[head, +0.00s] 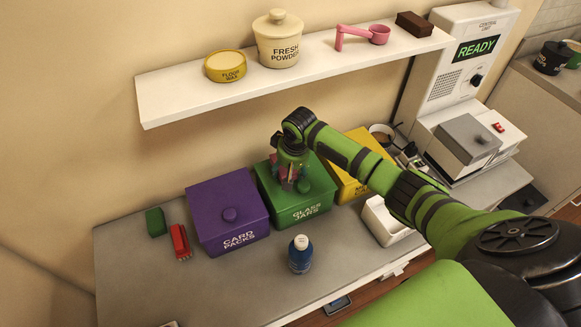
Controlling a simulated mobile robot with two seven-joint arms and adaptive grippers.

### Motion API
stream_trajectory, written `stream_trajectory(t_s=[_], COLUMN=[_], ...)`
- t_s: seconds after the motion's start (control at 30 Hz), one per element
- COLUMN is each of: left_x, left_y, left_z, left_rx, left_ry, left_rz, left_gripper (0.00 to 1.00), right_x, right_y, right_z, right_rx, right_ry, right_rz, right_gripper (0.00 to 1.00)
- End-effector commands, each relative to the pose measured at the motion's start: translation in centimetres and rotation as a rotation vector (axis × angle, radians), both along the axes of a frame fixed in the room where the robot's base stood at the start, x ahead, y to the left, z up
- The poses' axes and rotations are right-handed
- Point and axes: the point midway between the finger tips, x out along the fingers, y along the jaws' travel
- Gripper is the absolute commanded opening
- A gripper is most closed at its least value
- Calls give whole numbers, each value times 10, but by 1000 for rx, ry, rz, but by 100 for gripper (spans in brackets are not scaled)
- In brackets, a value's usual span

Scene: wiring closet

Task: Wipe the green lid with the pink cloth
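The green lid (318,190) sits on the green box labelled "GLASS JARS" (303,213), between a purple box and a yellow box. My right arm reaches in from the right, and my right gripper (290,180) points down over the green lid, beside its knob. Small pink patches of what looks like the pink cloth (284,173) show at the fingers, which appear shut on it. The fingers hide most of the cloth, and I cannot tell whether it touches the lid. My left gripper is not in view.
The purple "CARD PACKS" box (228,213) stands left, the yellow box (357,166) right. A blue bottle (300,254) stands in front. A red stapler-like object (180,242) and green block (156,222) lie far left. A white shelf (190,95) overhangs behind. The front-left counter is clear.

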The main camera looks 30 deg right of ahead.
Motion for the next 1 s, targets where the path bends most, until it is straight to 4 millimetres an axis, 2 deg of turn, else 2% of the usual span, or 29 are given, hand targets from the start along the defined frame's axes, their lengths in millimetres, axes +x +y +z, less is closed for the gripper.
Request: stream_trajectory(t_s=[0.03,0.23,0.27,0.3,1.0], left_x=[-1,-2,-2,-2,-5], left_y=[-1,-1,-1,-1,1], left_z=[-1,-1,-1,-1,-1], left_rx=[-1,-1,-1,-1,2], left_ry=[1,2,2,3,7], left_rz=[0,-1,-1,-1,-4], left_gripper=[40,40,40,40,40], right_x=[-4,-5,-5,-5,-6], right_y=[3,3,3,3,-1], right_z=[-6,-8,-8,-8,-7], right_rx=[5,5,5,5,-3], right_ry=[12,14,14,14,18], right_rz=[2,2,2,2,-1], right_gripper=[14,14,79,94,94])
